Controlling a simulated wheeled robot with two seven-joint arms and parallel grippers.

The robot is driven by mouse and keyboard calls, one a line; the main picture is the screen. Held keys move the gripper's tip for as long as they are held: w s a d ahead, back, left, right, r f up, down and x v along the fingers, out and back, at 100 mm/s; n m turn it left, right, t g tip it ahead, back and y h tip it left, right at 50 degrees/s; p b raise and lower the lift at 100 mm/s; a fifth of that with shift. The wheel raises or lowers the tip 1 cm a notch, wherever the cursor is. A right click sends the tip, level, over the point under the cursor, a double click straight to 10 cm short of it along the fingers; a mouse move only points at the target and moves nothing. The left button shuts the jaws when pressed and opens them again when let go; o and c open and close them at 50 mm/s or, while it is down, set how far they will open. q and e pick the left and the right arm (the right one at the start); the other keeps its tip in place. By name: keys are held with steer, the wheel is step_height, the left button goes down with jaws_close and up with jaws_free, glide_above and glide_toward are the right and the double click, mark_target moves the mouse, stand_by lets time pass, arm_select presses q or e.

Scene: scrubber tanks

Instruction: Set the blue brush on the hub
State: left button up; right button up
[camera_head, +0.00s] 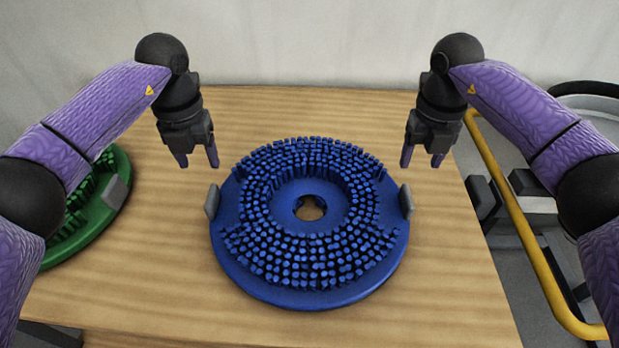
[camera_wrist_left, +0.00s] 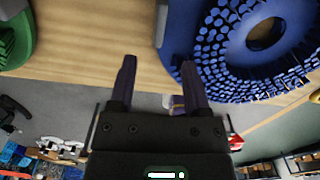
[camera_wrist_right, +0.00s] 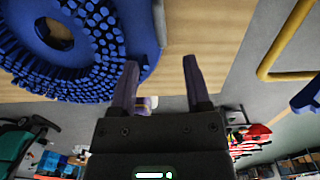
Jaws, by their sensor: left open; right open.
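The blue brush (camera_head: 310,279) lies flat on the wooden table, bristles up, with a round hole in its middle. It has a grey grip block on its left side (camera_head: 212,202) and one on its right side (camera_head: 406,201). My left gripper (camera_head: 198,160) is open and empty, above and behind the left block. My right gripper (camera_head: 422,160) is open and empty, above and behind the right block. The brush also shows in the left wrist view (camera_wrist_left: 180,30) and the right wrist view (camera_wrist_right: 100,45). I cannot make out the hub for certain in any view.
A green brush (camera_head: 118,192) lies at the table's left, partly behind my left arm. The wooden table (camera_head: 440,310) is bare in front of and behind the blue brush. A yellow rail (camera_head: 515,210) and grey machine parts stand past the table's right edge. A pale wall closes the back.

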mark_target(210, 195)
arm_select(q)
steer(key=shift+s, duration=0.3)
arm_select(e)
steer(key=shift+s, duration=0.25)
arm_select(q)
step_height(210, 195, down, 10)
steer(key=shift+r, duration=0.1)
arm_select(e)
step_height(210, 195, down, 10)
steer(key=shift+r, duration=0.1)
arm_select(q)
jaws_close()
arm_select(e)
jaws_close()
arm_select(q)
steer(key=shift+w, duration=0.1)
stand_by(0.5)
